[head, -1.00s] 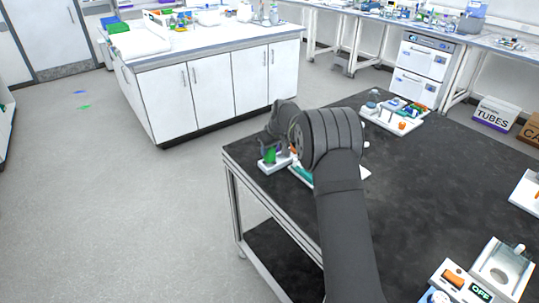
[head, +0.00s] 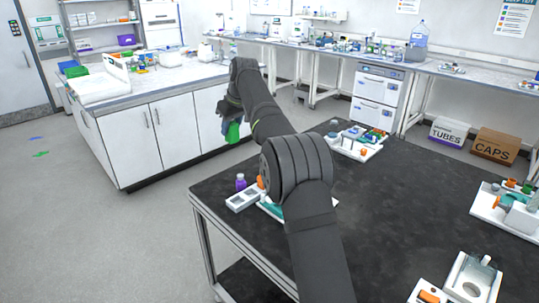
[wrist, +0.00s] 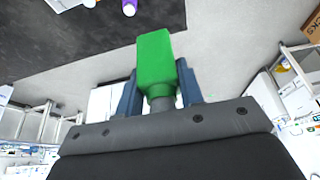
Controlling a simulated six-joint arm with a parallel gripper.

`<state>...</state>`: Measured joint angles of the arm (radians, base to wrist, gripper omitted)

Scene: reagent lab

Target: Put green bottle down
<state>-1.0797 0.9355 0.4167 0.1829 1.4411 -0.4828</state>
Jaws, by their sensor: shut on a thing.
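The green bottle (head: 233,132) is held in my gripper (head: 230,112), up in the air past the left edge of the black table (head: 400,200). In the head view it shows in front of the white cabinets, hanging below the gripper. In the wrist view the green bottle (wrist: 155,58) sits between the two blue fingers of my gripper (wrist: 159,85), which are shut on its narrow grey end. The bottle touches nothing else that I can see.
A white holder (head: 243,202) with a purple-bodied bottle (head: 240,183) stands at the table's left corner, beside a teal and white tray partly hidden by my arm. A tray with small coloured items (head: 357,148) stands at the back. The table's middle is clear.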

